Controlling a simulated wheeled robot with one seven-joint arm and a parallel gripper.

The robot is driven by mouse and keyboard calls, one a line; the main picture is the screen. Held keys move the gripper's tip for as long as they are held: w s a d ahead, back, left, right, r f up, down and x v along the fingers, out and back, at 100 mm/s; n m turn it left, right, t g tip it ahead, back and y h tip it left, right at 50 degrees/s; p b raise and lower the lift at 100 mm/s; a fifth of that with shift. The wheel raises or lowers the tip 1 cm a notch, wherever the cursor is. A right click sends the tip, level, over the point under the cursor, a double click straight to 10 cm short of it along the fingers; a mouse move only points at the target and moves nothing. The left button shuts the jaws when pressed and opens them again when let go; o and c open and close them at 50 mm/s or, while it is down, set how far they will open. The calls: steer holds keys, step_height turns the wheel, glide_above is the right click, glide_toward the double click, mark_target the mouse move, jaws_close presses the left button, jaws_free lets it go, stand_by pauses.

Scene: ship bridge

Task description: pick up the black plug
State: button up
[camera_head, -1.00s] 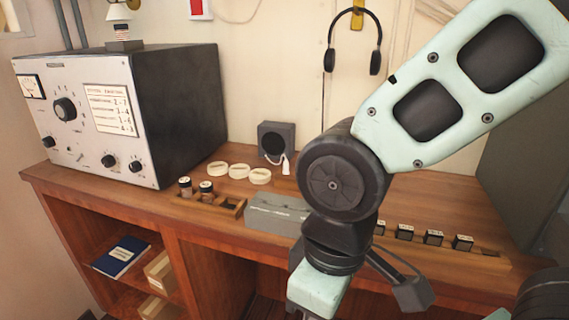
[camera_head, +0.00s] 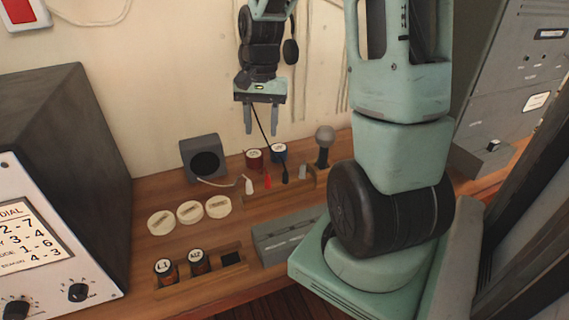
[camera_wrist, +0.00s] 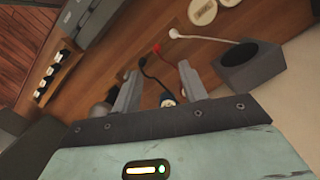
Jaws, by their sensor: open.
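The black plug (camera_head: 285,176) stands in a small wooden rack (camera_head: 262,197) on the desk, with a black cord running up from it. A red plug (camera_head: 267,181) and a white plug (camera_head: 249,186) stand to its left in the same row. My gripper (camera_head: 263,122) is open and empty, fingers pointing down, above and behind the rack in the head view. In the wrist view, the black plug (camera_wrist: 142,63) shows small beyond the fingertips, between the lines of the two fingers (camera_wrist: 159,72). It is apart from both fingers.
Behind the rack stand a red-labelled jar (camera_head: 254,160), a blue jar (camera_head: 279,153) and a knobbed dark post (camera_head: 324,142). A grey speaker box (camera_head: 202,158) is to the left. White discs (camera_head: 190,212), a jar rack (camera_head: 200,286) and a grey box (camera_head: 285,238) lie nearer.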

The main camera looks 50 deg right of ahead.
steer(key=s+d+r+m+p, duration=0.1)
steer(key=s+d+r+m, duration=0.15)
steer(key=d, duration=0.45)
steer(key=p, duration=0.3)
glide_toward(286, 170)
steer(key=shift+m, duration=0.45)
steer(key=f, duration=0.5)
steer(key=shift+w+a, duration=0.15)
steer(key=shift+a, duration=0.15)
steer(key=shift+a+f, duration=0.1)
steer(key=shift+f, duration=0.4)
steer(key=shift+s+a+f+p, duration=0.15)
steer(key=shift+f+p, duration=0.3)
steer(key=shift+f, duration=0.6)
steer(key=shift+s+a+f+p, duration=0.1)
steer(key=shift+f+p, duration=0.3)
steer(key=shift+f, duration=0.65)
jaws_close()
